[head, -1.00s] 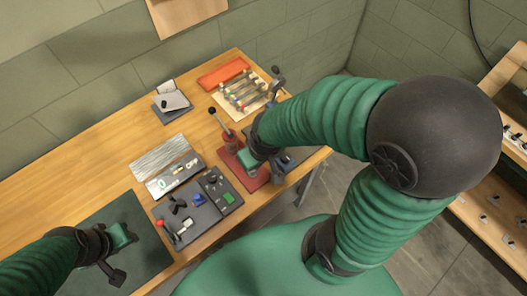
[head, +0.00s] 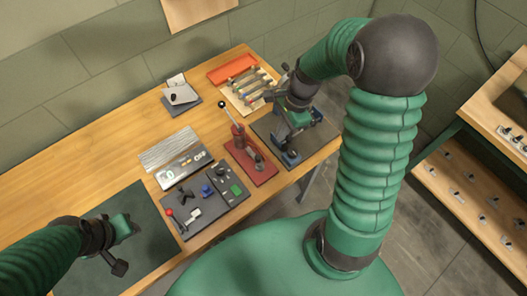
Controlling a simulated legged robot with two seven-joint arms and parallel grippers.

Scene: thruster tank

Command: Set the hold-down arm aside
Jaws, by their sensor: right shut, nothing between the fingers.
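A red fixture (head: 252,167) stands on the bench with a black-knobbed lever (head: 229,112) rising from its back and a dark fitting on its base. I cannot tell for sure which part is the hold-down arm. My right gripper (head: 287,143) points down over the dark mat right of the red fixture, shut and empty. A blue-and-dark piece (head: 291,158) lies just below it; I cannot tell if they touch. My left gripper (head: 128,231) hangs above the dark green mat (head: 150,260) at lower left. Its fingers do not show clearly.
A control panel (head: 213,203) and a metal-topped unit (head: 172,157) lie left of the fixture. Behind are an orange tray (head: 232,67), a rack of coloured rods (head: 243,95) and a small stand (head: 180,97). The bench's right edge is close to my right gripper.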

